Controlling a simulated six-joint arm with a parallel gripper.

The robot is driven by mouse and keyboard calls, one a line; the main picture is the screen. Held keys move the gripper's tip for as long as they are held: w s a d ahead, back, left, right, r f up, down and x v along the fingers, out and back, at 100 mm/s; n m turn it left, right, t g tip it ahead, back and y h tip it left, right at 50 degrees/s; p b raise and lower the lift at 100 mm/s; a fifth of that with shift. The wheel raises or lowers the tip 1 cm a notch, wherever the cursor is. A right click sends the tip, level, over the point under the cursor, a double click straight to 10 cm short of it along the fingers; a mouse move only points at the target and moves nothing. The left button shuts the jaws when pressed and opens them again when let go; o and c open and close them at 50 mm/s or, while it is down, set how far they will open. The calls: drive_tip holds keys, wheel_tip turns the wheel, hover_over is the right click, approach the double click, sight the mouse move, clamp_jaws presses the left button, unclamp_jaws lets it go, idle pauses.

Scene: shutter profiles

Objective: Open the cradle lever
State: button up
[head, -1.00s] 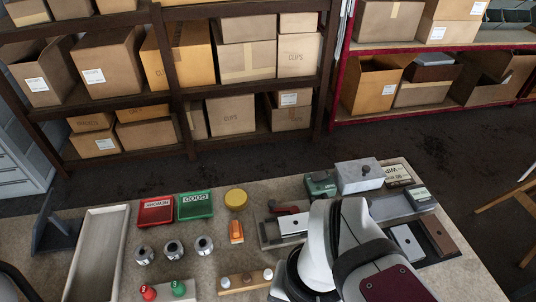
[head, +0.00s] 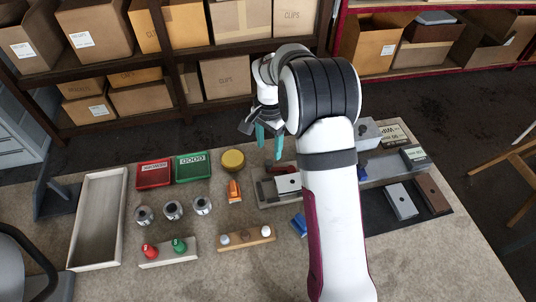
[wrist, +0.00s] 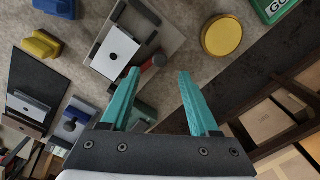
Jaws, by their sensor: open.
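The cradle (head: 266,198) is a grey plate-like fixture near the table's middle, holding a pale-topped dark block (head: 287,184). A red lever (head: 281,169) lies at its far edge. In the wrist view the cradle (wrist: 160,20) is above the fingers, and the red lever tip (wrist: 160,60) shows just above the space between them. My gripper (head: 269,147) is open and empty, its teal fingers pointing down, above and behind the lever in the head view. The fingertips (wrist: 160,75) appear apart from the lever; exact height is unclear. My arm hides the cradle's right part.
A yellow round tin (head: 233,161), an orange item (head: 234,191) and green tray (head: 193,167) lie left of the cradle. A blue part (head: 299,225) lies in front. A grey box (head: 367,132) and dark mat (head: 424,225) are at right. Shelves stand behind.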

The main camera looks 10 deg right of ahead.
sight(269, 162)
wheel_tip(269, 162, down, 6)
drive_tip(key=shift+f, duration=0.1)
drive_tip(key=shift+c, duration=0.4)
clamp_jaws()
idle(1.1)
